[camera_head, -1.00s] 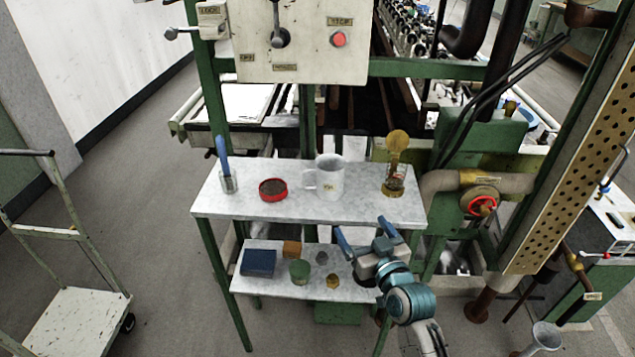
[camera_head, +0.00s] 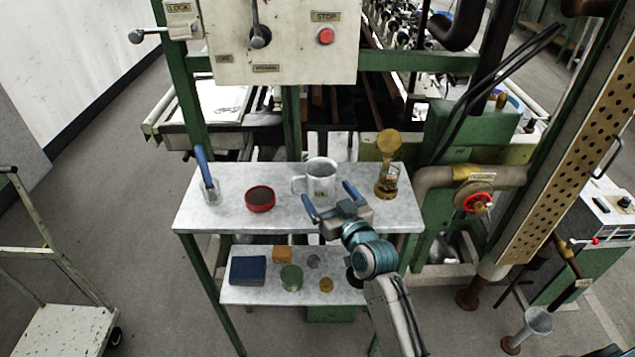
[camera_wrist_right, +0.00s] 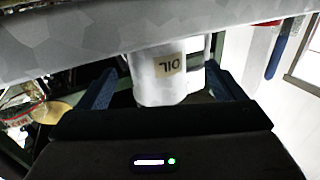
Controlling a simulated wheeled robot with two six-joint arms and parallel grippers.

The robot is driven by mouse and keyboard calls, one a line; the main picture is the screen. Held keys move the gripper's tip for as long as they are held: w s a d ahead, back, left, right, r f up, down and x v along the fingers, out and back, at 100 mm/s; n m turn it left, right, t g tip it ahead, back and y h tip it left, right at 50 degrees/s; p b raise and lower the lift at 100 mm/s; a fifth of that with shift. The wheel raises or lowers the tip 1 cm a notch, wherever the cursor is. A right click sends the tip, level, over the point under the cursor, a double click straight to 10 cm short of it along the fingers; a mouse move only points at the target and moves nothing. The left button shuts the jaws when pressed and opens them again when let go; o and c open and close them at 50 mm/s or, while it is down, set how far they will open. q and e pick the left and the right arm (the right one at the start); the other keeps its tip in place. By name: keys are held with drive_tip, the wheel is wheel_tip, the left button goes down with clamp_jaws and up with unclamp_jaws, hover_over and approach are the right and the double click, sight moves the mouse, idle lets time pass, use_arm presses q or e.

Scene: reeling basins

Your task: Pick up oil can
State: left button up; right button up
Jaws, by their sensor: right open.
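The oil can (camera_head: 321,178) is a white, mug-shaped vessel with a side handle and a tan label. It stands upright on the upper grey shelf (camera_head: 240,212). My right gripper (camera_head: 326,191) is open and empty just in front of it, fingers pointing at the can. In the right wrist view the can (camera_wrist_right: 158,80) appears upside down, its label reading OIL, between the two blue fingers of my right gripper (camera_wrist_right: 160,70). I cannot tell whether the fingers reach around it. My left gripper is not in view.
On the upper shelf are a blue-handled tool in a holder (camera_head: 207,178), a red bowl (camera_head: 260,199) and a brass-topped glass instrument (camera_head: 388,165). The lower shelf (camera_head: 240,294) holds several small items. A control box (camera_head: 280,40) hangs above the back.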

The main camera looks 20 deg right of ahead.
drive_tip(key=shift+w, duration=0.4)
drive_tip(key=w, duration=0.1)
drive_tip(key=w+p, duration=0.1)
drive_tip(key=w, duration=0.2)
drive_tip(key=shift+w+a+f+p, duration=0.1)
drive_tip(key=shift+a+f+p, duration=0.1)
drive_tip(key=shift+f+p, duration=0.1)
drive_tip(key=shift+w+f, duration=0.15)
drive_tip(key=shift+w, duration=0.3)
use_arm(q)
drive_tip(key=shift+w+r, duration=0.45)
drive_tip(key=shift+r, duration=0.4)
use_arm(e)
drive_tip(key=c, duration=0.3)
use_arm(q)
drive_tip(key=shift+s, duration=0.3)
use_arm(e)
drive_tip(key=c, duration=1)
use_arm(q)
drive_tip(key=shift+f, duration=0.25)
use_arm(e)
drive_tip(key=shift+r, duration=0.2)
